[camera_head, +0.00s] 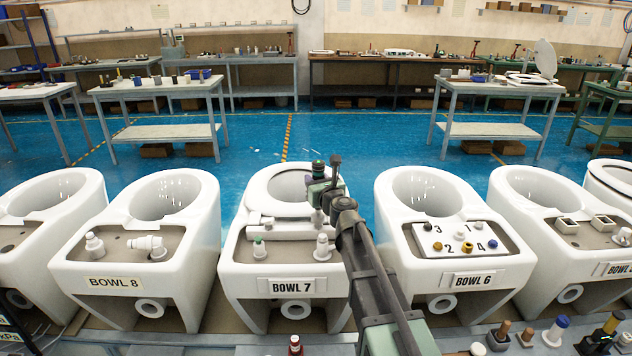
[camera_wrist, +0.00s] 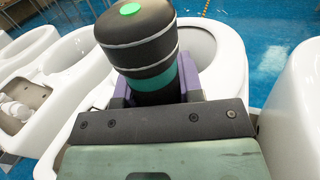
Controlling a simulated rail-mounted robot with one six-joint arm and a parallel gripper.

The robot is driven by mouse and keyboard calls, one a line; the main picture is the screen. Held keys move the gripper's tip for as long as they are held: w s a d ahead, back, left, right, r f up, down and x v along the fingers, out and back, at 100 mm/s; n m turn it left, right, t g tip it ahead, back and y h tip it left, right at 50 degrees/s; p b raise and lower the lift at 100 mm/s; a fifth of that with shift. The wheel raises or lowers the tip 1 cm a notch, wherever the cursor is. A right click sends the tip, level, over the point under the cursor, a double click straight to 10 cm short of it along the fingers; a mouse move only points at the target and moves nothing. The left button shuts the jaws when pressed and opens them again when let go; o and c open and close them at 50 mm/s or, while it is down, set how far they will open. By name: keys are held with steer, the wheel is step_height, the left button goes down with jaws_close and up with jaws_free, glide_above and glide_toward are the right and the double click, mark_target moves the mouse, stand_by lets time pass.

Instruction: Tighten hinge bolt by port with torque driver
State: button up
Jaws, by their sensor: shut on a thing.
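My gripper (camera_head: 319,190) is over the right side of BOWL 7 (camera_head: 240,262), above its rear deck. It is shut on a torque driver with a black handle, seen in the head view (camera_head: 318,170) and the wrist view (camera_wrist: 140,45). The handle has a teal band, pale rings and a green top. In the wrist view, purple fingers (camera_wrist: 160,92) sit on both sides of the driver; its lower end is hidden.
BOWL 8 (camera_head: 80,268) with white fittings stands to the left. BOWL 6 (camera_head: 445,293), with a numbered plate (camera_head: 459,239), stands close on the right, near my arm. Several tools (camera_head: 560,330) stand in front at the right. Blue floor (camera_head: 330,130) lies open behind the bowls.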

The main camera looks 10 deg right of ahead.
steer(key=shift+s+f+b, duration=0.1)
steer(key=shift+f+b, duration=1.1)
steer(key=shift+b, duration=0.05)
stand_by(2.6)
steer(key=shift+r, duration=0.15)
